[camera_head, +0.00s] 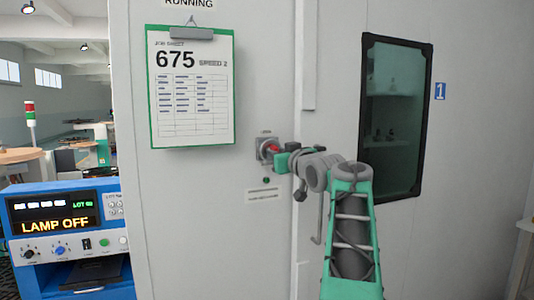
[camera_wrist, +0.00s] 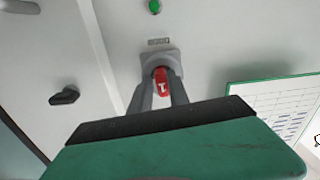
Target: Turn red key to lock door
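The red key (camera_head: 272,149) sits in a grey lock plate (camera_head: 262,148) on the pale cabinet wall, left of the door (camera_head: 333,110) with the dark window. In the wrist view the red key (camera_wrist: 162,82) shows a white mark and stands between the two grey fingers. My gripper (camera_head: 279,151) reaches the lock from the right. In the wrist view my gripper (camera_wrist: 162,90) has a finger against each side of the key and looks shut on it. The fingertips partly cover the lock plate.
A green button (camera_head: 266,181) and a label (camera_head: 264,195) are below the lock. A clipboard sheet (camera_head: 191,90) hangs at upper left. A blue console (camera_head: 65,235) reading "LAMP OFF" stands at lower left. A dark handle (camera_wrist: 64,96) shows in the wrist view.

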